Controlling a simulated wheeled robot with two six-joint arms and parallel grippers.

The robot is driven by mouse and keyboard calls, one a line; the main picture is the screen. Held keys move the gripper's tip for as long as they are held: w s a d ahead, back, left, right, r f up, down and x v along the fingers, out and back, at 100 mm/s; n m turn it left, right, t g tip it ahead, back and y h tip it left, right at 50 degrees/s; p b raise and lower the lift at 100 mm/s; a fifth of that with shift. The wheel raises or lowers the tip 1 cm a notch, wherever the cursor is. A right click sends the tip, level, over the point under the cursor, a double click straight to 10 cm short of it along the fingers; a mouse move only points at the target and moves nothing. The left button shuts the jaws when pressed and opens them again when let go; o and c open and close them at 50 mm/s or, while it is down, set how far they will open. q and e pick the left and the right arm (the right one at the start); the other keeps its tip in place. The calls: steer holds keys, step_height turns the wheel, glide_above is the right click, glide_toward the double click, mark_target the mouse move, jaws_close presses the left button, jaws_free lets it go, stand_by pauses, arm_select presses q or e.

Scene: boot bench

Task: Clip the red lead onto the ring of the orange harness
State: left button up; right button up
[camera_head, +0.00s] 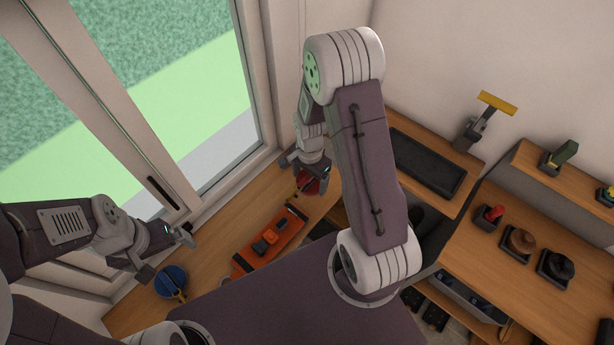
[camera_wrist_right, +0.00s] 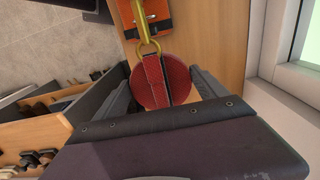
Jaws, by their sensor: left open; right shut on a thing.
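My right gripper (camera_head: 304,172) is shut on the round red lead (camera_head: 310,184), above the harness's far end. In the right wrist view the red lead (camera_wrist_right: 165,84) sits between the fingers, with a brass ring and clip (camera_wrist_right: 148,30) reaching over the harness. The harness's ring is not clear, and I cannot tell whether the clip touches it. My left gripper (camera_head: 167,254) is open and empty, above the bench's left part.
A blue round lead (camera_head: 171,280) with a brass clip lies below my left gripper. A window (camera_head: 190,90) borders the bench. At right are a dark tray (camera_head: 427,162) and shelves with several small items on dark stands (camera_head: 519,242).

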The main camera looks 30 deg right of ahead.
steer(key=shift+s+d+f+b, duration=0.2)
steer(key=shift+s+f+b, duration=0.1)
steer(key=shift+s, duration=0.2)
steer(key=shift+s+f+b, duration=0.1)
steer(key=shift+f+b, duration=0.2)
steer(key=shift+b, duration=0.05)
steer(key=f+b, duration=0.2)
steer(key=shift+w+a+f, duration=0.15)
steer(key=shift+w+f, duration=0.2)
steer(key=shift+w, duration=0.05)
steer(key=shift+f+b, duration=0.4)
steer(key=shift+b, duration=0.05)
steer(key=shift+s+f+b, duration=0.2)
steer(key=shift+f+b, duration=0.45)
steer(key=shift+f, duration=0.15)
arm_select(q)
steer(key=f, duration=0.5)
steer(key=shift+s+d+f, duration=0.15)
steer(key=shift+s+f, duration=0.1)
steer(key=shift+s, duration=0.1)
arm_select(e)
steer(key=shift+w+f, duration=0.1)
arm_select(q)
steer(key=shift+w, duration=0.1)
